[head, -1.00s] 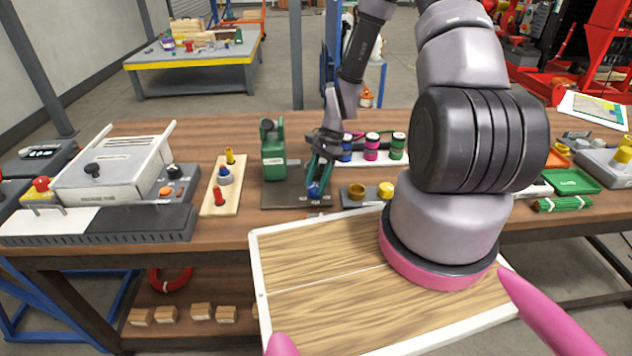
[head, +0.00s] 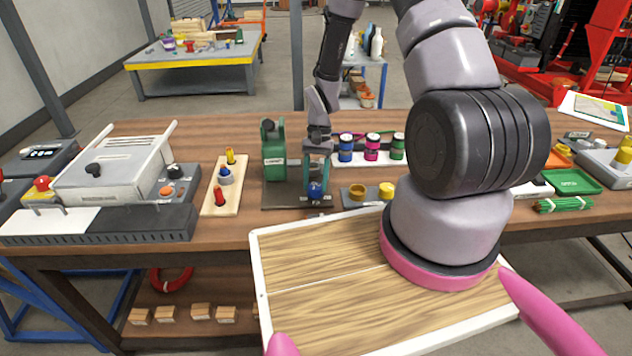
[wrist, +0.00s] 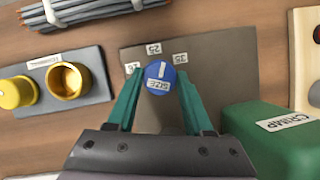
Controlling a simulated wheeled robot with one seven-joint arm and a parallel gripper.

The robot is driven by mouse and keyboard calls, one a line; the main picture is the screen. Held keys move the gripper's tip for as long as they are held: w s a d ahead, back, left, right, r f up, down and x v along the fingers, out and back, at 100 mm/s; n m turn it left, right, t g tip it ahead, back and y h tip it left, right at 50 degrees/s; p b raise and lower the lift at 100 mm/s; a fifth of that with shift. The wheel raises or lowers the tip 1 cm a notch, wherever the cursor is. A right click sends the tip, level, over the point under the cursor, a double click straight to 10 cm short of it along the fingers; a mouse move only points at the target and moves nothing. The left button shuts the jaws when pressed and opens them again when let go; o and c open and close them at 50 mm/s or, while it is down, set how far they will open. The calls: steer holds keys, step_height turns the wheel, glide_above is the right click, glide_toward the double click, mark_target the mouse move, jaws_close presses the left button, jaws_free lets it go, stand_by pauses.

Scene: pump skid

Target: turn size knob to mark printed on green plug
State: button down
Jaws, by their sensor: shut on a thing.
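The blue size knob (wrist: 158,86) sits on the crimp tool's dark base plate (wrist: 209,54), with white tags reading 16, 25 and 35 around it. Its white line points up in the wrist view, towards the gap between 25 and 35. My gripper (wrist: 160,77) is shut on the knob, one teal finger on each side. The knob (head: 315,191) also shows below my gripper in the head view. The green plug (head: 397,150) stands at the right of a white rack beside a blue and a pink one. Its printed mark is too small to read.
The green crimp body (head: 274,155) stands close left of my gripper in the head view. A grey block (head: 352,201) with yellow and brass round parts is close right. A wooden strip (head: 222,192) with coloured pegs lies further left.

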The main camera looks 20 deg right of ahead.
steer(key=shift+w+a+n+h, duration=0.1)
steer(key=shift+n+h, duration=0.7)
steer(key=shift+n, duration=1.4)
steer(key=shift+c, duration=1.5)
jaws_free()
steer(key=v, duration=1)
steer(key=shift+w+r+g, duration=0.3)
